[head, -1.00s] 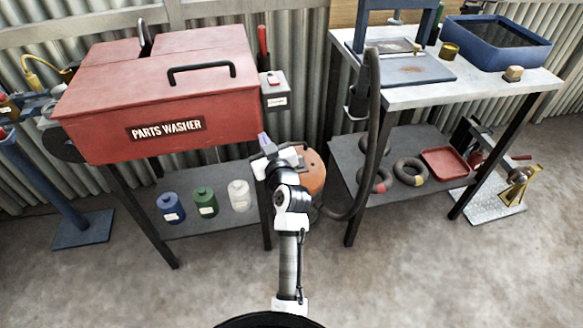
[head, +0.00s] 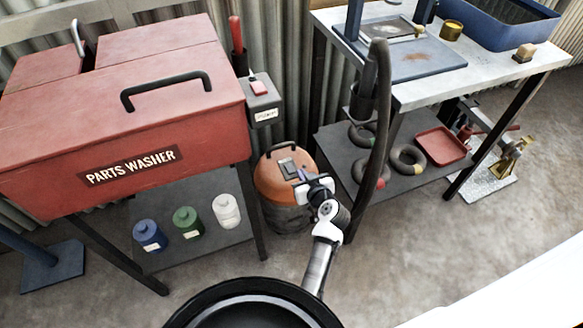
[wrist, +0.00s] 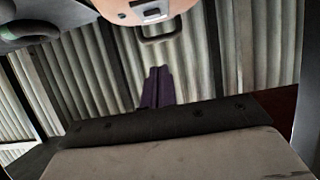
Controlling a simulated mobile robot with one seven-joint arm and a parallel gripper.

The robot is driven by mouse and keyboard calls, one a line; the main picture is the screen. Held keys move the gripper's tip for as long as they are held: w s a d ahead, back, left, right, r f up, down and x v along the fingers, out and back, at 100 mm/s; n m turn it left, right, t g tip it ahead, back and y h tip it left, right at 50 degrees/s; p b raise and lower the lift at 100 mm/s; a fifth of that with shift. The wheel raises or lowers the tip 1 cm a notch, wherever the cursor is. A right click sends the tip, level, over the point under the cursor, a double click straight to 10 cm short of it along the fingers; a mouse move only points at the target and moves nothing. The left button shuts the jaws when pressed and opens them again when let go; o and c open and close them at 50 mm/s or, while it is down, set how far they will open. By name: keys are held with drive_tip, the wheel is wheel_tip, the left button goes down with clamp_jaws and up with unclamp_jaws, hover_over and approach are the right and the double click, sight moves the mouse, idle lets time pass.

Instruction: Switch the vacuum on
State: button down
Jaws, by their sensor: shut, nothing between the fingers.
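The vacuum (head: 272,185) is a canister with an orange lid and a dark body, standing on the floor between the parts washer and the white bench. A dark grey switch panel (head: 288,167) is on its lid, with a black handle behind it. In the wrist view the orange lid (wrist: 122,12) shows at the top edge, with a small panel and the handle. My gripper (head: 302,174) is over the right side of the lid, close to the panel; I cannot tell if it touches. Its purple fingers (wrist: 157,87) are shut and empty.
The red parts washer (head: 120,115) stands at left with a grey switch box (head: 264,105) on its side. The vacuum's dark hose (head: 376,130) rises right of my gripper. The white bench (head: 430,92) and its lower shelf are at right. Concrete floor in front is clear.

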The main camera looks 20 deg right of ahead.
hover_over(294, 177)
wheel_tip(294, 177, down, 3)
drive_tip(key=shift+w+a, duration=0.1)
drive_tip(key=shift+w, duration=0.05)
wheel_tip(294, 177, down, 3)
drive_tip(key=shift+r, duration=0.15)
drive_tip(key=shift+s+f, duration=0.2)
drive_tip(key=shift+f, duration=0.5)
drive_tip(key=shift+a+f, duration=0.15)
drive_tip(key=shift+a, duration=0.05)
